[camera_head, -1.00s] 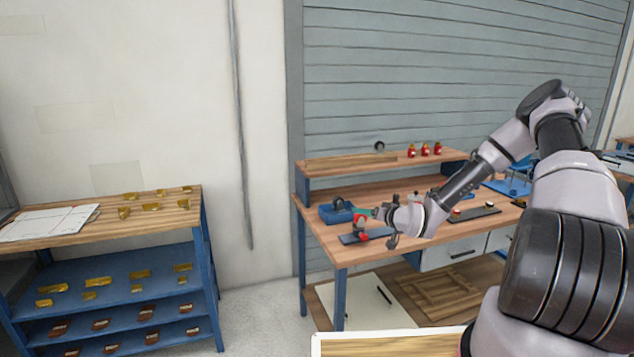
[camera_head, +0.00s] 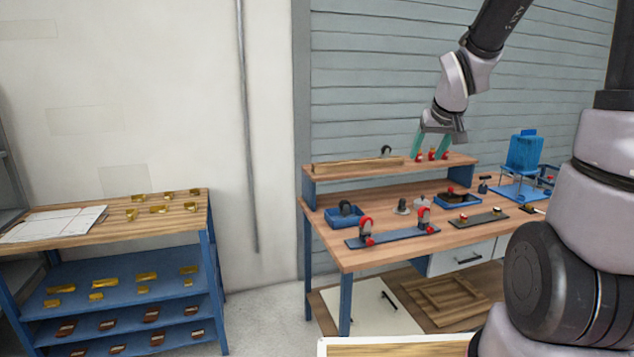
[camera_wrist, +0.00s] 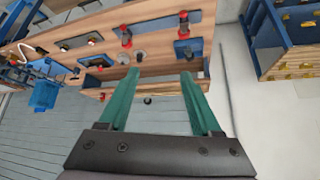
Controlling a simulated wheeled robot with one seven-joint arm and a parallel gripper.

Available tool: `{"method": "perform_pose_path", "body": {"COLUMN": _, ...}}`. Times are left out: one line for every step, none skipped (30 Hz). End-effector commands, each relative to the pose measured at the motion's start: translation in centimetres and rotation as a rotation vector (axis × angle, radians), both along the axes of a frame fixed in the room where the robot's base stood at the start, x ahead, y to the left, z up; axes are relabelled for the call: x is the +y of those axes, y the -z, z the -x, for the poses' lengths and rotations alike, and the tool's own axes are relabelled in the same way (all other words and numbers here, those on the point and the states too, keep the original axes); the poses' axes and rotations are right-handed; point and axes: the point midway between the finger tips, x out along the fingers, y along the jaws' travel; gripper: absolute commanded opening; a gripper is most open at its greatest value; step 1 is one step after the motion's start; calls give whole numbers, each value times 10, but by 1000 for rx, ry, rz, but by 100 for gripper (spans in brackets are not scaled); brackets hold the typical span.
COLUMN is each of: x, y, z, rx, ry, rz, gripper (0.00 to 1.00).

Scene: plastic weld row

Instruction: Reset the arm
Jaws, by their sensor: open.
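My gripper (camera_head: 432,143) is raised in the air over the workbench, in front of the slatted grey wall, in the head view. Its two green fingers point down, are spread apart and hold nothing. In the wrist view my gripper (camera_wrist: 160,85) shows both fingers wide apart with empty space between them. The arm is lifted and bent, clear of the bench top (camera_head: 330,236).
Red clamps stand on a dark plate (camera_head: 393,237) on the bench. At left stands a rack (camera_head: 120,270) with brass and brown parts.

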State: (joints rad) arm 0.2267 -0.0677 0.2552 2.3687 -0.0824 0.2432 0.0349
Motion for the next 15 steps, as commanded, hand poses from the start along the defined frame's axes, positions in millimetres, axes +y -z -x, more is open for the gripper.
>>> {"method": "perform_pose_path", "body": {"x": 1, "y": -20, "z": 18, "rx": -8, "ry": 27, "rz": -9, "gripper": 66}}
{"method": "perform_pose_path", "body": {"x": 1, "y": -29, "z": 28, "rx": -7, "ry": 45, "rz": -18, "gripper": 66}}
{"method": "perform_pose_path", "body": {"x": 1, "y": -40, "z": 43, "rx": -5, "ry": 66, "rz": -33, "gripper": 66}}
{"method": "perform_pose_path", "body": {"x": 2, "y": -48, "z": 54, "rx": -3, "ry": 81, "rz": -46, "gripper": 66}}
{"method": "perform_pose_path", "body": {"x": 2, "y": -55, "z": 66, "rx": -1, "ry": 97, "rz": -62, "gripper": 66}}
{"method": "perform_pose_path", "body": {"x": 4, "y": -64, "z": 81, "rx": 1, "ry": 116, "rz": -85, "gripper": 66}}
{"method": "perform_pose_path", "body": {"x": 5, "y": -71, "z": 92, "rx": 1, "ry": 130, "rz": -104, "gripper": 66}}
{"method": "perform_pose_path", "body": {"x": 7, "y": -77, "z": 104, "rx": 4, "ry": 142, "rz": -124, "gripper": 66}}
{"method": "perform_pose_path", "body": {"x": 9, "y": -84, "z": 120, "rx": 6, "ry": 156, "rz": -152, "gripper": 66}}
{"method": "perform_pose_path", "body": {"x": 10, "y": -89, "z": 131, "rx": 8, "ry": 165, "rz": -174, "gripper": 66}}
{"method": "perform_pose_path", "body": {"x": 12, "y": -93, "z": 142, "rx": 10, "ry": 173, "rz": -196, "gripper": 66}}
{"method": "perform_pose_path", "body": {"x": 14, "y": -97, "z": 155, "rx": 14, "ry": 183, "rz": -225, "gripper": 66}}
{"method": "perform_pose_path", "body": {"x": 16, "y": -100, "z": 164, "rx": 18, "ry": 187, "rz": -246, "gripper": 66}}
{"method": "perform_pose_path", "body": {"x": 18, "y": -103, "z": 173, "rx": 20, "ry": 192, "rz": -265, "gripper": 66}}
{"method": "perform_pose_path", "body": {"x": 20, "y": -105, "z": 183, "rx": 24, "ry": 195, "rz": -288, "gripper": 66}}
